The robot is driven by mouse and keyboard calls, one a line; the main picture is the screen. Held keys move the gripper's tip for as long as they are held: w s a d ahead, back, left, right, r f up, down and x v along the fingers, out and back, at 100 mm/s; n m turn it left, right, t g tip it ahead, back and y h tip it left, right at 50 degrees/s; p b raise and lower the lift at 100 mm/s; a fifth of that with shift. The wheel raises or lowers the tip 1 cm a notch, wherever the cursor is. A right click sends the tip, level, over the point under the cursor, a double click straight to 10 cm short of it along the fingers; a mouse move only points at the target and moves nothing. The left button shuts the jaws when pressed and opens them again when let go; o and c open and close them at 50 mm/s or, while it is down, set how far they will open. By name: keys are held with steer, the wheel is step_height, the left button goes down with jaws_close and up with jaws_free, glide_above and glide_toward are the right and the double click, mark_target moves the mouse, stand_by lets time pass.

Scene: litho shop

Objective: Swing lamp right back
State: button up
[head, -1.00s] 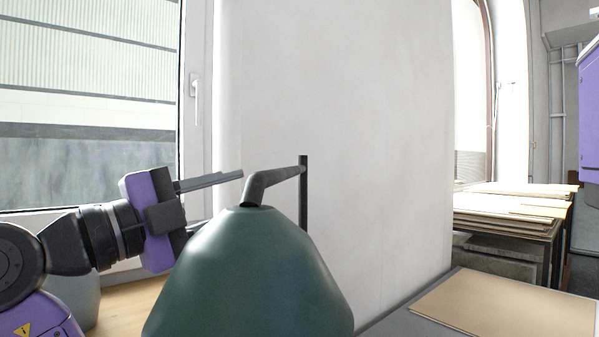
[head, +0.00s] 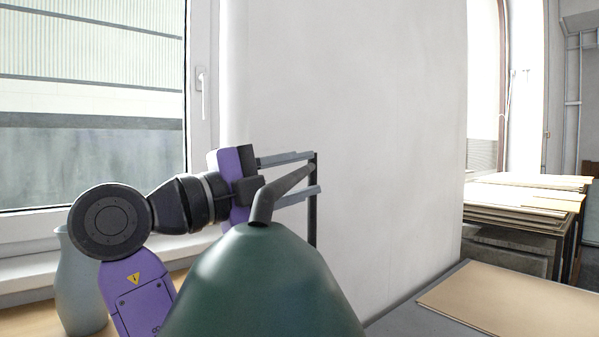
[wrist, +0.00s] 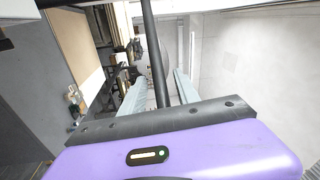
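The lamp has a dark green shade (head: 262,285), large in the front centre of the head view. Its grey arm (head: 288,188) rises from the top of the shade to a dark upright post (head: 313,225) by the white wall. My gripper (head: 316,172) is open, one finger above the lamp arm and one below in the picture, with tips near the post. In the wrist view a dark rod (wrist: 150,40) runs between the two spread fingers, with gaps beside it. I cannot tell whether either finger touches it.
A window with a white handle (head: 202,90) is on the left. A grey-blue vase (head: 77,285) stands on the wooden surface below it. A brown board (head: 515,300) lies on a grey bench at right. Stacked boards (head: 520,205) are behind. The wall closes off the back.

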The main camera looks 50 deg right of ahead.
jaws_close()
stand_by(1.4)
